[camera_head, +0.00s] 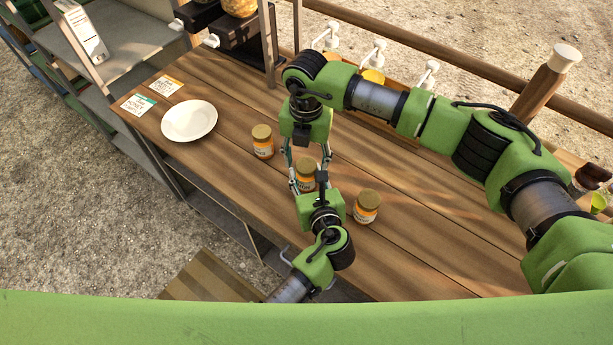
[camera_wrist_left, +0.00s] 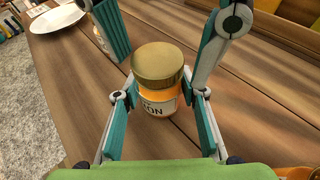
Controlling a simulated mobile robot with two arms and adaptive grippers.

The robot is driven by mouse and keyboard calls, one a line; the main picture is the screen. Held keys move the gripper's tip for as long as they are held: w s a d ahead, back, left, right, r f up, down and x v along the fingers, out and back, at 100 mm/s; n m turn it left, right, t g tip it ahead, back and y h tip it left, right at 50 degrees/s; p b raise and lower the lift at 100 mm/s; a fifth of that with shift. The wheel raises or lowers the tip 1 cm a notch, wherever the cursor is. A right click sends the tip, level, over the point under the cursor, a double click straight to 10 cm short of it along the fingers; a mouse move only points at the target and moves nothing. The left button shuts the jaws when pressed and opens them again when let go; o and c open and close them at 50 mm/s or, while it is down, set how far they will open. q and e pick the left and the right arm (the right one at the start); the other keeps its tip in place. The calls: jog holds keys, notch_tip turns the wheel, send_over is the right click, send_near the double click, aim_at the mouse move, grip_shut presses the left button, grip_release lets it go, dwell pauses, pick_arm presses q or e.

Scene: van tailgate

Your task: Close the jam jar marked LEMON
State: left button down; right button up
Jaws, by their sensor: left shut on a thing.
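The LEMON jar (camera_head: 306,175) is the middle one of three on the wooden table. It is orange with a white label whose end "ON" reads in the left wrist view (camera_wrist_left: 158,104). A gold-brown lid (camera_wrist_left: 157,62) sits on its top; whether it is screwed tight I cannot tell. My left gripper (camera_head: 306,184) comes in low and is shut on the jar's body, which stands upright. My right gripper (camera_head: 307,160) hangs above with its fingers either side of the lid. They are open, with gaps to the lid in the left wrist view (camera_wrist_left: 163,70).
One lidded jar (camera_head: 263,142) stands to the left and another (camera_head: 366,208) to the right, close by my grippers. A white plate (camera_head: 189,121) and two label cards (camera_head: 138,104) lie at the table's left end. A railing with white taps (camera_head: 376,54) runs behind.

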jog(key=shift+r, duration=2.3)
jog(key=shift+c, duration=0.2)
jog(key=n, duration=0.2)
jog(key=r+n, duration=0.1)
jog(key=n, duration=0.1)
jog(key=shift+n, duration=0.3)
jog(key=n, duration=0.3)
jog(key=shift+r+n, duration=0.3)
jog(key=shift+n, duration=0.1)
jog(key=n, duration=0.2)
jog(key=r+n, duration=0.1)
jog(key=n, duration=0.6)
jog(key=shift+r+n, duration=0.4)
